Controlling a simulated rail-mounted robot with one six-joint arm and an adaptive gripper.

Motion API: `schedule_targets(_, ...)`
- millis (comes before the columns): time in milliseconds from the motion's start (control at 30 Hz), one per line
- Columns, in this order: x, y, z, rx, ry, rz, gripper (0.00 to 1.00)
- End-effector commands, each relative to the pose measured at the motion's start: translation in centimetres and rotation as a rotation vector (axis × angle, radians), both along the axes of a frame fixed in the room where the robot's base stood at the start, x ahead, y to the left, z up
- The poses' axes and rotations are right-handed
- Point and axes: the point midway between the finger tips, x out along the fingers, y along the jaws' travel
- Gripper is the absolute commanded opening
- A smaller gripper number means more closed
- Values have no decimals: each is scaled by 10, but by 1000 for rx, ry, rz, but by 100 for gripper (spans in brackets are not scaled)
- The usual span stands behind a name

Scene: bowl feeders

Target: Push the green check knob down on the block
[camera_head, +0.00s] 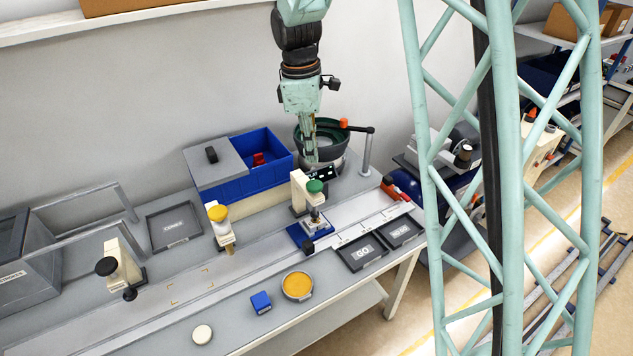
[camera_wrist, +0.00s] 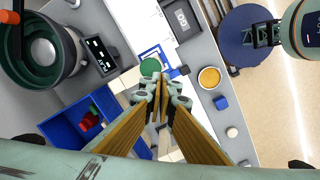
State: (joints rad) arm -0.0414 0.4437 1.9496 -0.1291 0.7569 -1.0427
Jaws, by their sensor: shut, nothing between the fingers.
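The green check knob (camera_head: 315,186) tops a cream stand (camera_head: 299,190) on the bench. A blue fixture with a metal block (camera_head: 316,225) sits below the knob. In the wrist view the round green knob (camera_wrist: 150,67) shows just beyond the fingertips, with part of the blue fixture (camera_wrist: 152,52) around it. My gripper (camera_head: 311,160) is shut and empty, pointing down above and slightly behind the knob. Its fingertips (camera_wrist: 160,80) also show in the wrist view. I see a gap between fingertips and knob in the head view. The block's contact with the knob's plunger is unclear.
A bowl feeder (camera_head: 325,136) stands behind the gripper. A blue bin (camera_head: 265,152) is to its left. A yellow-topped stand (camera_head: 219,222) stands left of the fixture. GO (camera_head: 362,252) and second trays (camera_head: 401,231) lie right. A blue cube (camera_head: 261,302) and an orange dish (camera_head: 297,286) lie in front.

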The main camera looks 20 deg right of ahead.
Motion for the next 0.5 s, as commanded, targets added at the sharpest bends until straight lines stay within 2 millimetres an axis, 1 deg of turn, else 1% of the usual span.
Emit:
schedule_targets(200,15,1,-18,-4,22,56,0)
schedule_targets(500,24,1,-31,-6,37,95,0)
